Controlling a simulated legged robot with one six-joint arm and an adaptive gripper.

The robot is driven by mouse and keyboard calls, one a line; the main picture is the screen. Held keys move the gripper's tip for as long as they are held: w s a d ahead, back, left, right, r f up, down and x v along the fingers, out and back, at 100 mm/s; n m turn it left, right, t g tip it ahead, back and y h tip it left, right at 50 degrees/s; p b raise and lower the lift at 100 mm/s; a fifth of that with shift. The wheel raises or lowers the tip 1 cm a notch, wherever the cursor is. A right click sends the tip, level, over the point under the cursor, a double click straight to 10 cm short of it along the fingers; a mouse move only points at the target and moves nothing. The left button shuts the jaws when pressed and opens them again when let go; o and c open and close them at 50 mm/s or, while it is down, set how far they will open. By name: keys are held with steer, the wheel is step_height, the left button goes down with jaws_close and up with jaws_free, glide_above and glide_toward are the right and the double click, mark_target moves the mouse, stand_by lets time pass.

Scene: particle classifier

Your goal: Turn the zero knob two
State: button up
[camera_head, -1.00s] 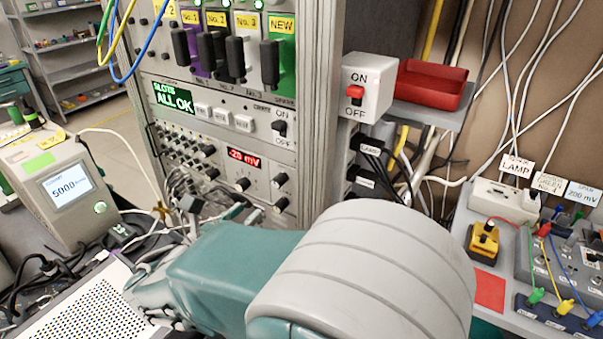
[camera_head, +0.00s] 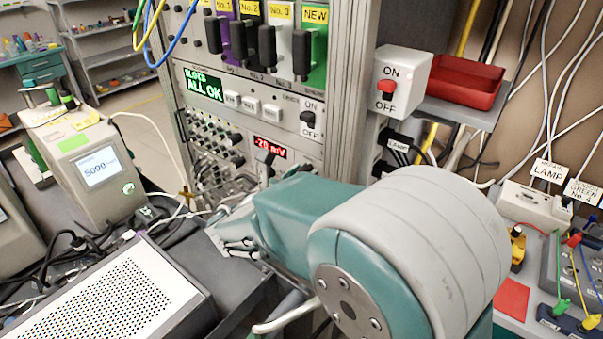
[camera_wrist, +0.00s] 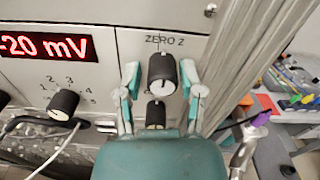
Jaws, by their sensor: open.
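The zero knob (camera_wrist: 162,72), labelled "ZERO 2", is a black cylinder with a pale top mark on the grey panel in the wrist view. My gripper (camera_wrist: 160,79) is open, with one teal finger on each side of this knob. Narrow gaps seem to show beside the knob; contact is hard to tell. The red display (camera_wrist: 45,47) reads -20 mV; it also shows in the head view (camera_head: 270,148).
A smaller black knob (camera_wrist: 155,113) sits just below, close to my gripper. A numbered selector knob (camera_wrist: 64,104) is at left, near a cable. A metal rack post (camera_wrist: 255,60) stands at right. The slot screen (camera_head: 203,84) reads "ALL OK".

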jaws_close()
steer(key=m, duration=0.3)
steer(key=shift+m, duration=0.3)
steer(key=m, duration=0.4)
steer(key=shift+m, duration=0.3)
steer(key=m, duration=0.4)
steer(key=shift+m, duration=1.7)
steer(key=shift+f, duration=0.1)
